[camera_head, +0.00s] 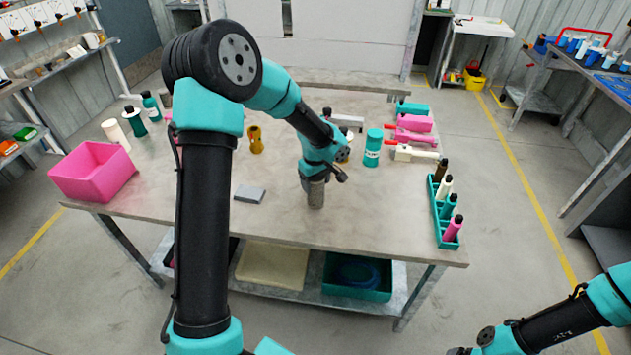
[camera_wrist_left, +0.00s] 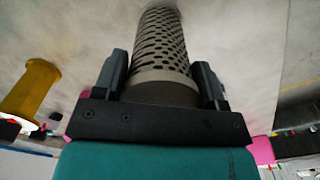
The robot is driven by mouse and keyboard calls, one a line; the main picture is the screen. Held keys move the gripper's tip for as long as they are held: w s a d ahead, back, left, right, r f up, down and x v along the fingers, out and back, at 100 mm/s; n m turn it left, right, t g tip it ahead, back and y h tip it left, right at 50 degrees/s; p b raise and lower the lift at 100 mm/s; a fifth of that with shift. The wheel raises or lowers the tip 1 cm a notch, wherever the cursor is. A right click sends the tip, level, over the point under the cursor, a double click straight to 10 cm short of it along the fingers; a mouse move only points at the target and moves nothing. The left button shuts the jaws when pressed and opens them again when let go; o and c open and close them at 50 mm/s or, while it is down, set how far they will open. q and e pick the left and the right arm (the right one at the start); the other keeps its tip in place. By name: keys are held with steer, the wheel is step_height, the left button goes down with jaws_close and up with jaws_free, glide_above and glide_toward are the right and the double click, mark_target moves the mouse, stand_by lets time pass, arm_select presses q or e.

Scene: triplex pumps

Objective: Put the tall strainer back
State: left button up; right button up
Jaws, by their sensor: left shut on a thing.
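The tall strainer (camera_head: 316,195) is a grey-brown perforated cylinder, hanging upright below my left gripper (camera_head: 318,175) over the middle front of the bench (camera_head: 350,225). In the left wrist view the strainer (camera_wrist_left: 160,45) sits between the two fingers of my left gripper (camera_wrist_left: 163,85), which is shut on its plain end band. Its far end points away from the gripper. I cannot tell whether that end touches the bench top. My right gripper (camera_head: 462,350) is at the bottom edge, mostly cut off, away from the bench.
A flat grey block (camera_head: 249,194) lies left of the strainer. A yellow spool-shaped part (camera_head: 256,140) and a teal canister (camera_head: 372,148) stand farther back. A teal rack (camera_head: 440,228) with several bottles is at right, a pink bin (camera_head: 93,171) at left. Pink tools (camera_head: 414,123) lie back right.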

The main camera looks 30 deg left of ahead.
arm_select(q)
steer(key=o, duration=1)
steer(key=shift+f, duration=0.1)
steer(key=shift+c, duration=0.2)
step_height(320, 180, up, 12)
steer(key=shift+r, duration=0.15)
